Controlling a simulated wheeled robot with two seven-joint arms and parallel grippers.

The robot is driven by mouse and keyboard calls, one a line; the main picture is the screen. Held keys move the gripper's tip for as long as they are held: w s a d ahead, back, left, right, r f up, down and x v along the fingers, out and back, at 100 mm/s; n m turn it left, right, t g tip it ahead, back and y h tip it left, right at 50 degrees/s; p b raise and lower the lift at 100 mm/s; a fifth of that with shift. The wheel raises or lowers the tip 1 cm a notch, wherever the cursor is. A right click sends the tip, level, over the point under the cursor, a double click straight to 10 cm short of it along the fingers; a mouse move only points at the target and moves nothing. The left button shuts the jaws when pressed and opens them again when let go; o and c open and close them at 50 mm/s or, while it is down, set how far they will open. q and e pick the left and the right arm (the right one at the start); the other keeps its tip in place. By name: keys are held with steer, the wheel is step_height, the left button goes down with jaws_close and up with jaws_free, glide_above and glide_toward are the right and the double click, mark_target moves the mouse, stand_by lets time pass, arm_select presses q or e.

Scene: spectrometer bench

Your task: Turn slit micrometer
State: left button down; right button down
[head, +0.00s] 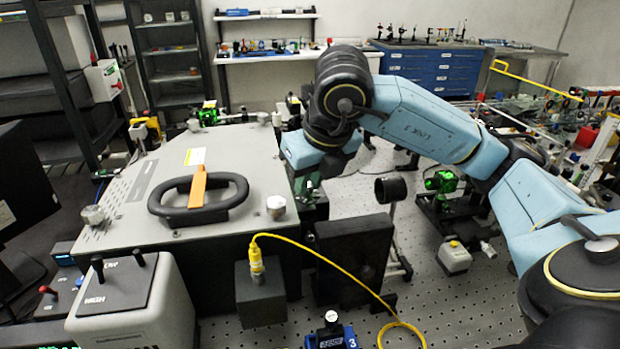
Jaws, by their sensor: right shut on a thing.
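The spectrometer (240,150) is a large grey-topped housing on the left of the head view, with a black oval handle (200,200) and an orange strip on its lid. My right gripper (308,190) reaches down at the housing's right edge, beside a dark block there. It is shut on a small part at that side, which I take to be the slit micrometer. The fingers and wrist hide most of this part, so its scale and angle cannot be read. My left gripper is not in view.
A dark upright plate (353,258) and a black box with a yellow cable (330,262) stand in front of the gripper. A black round optic (390,189) on a post is to its right. The perforated bench (480,305) is mostly bare at front right.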

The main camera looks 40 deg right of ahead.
steer(key=c, duration=1.3)
jaws_free()
steer(key=shift+c, duration=0.2)
steer(key=p+v, duration=0.3)
steer(key=v, duration=1)
steer(key=shift+r, duration=0.2)
steer(key=shift+s, duration=0.1)
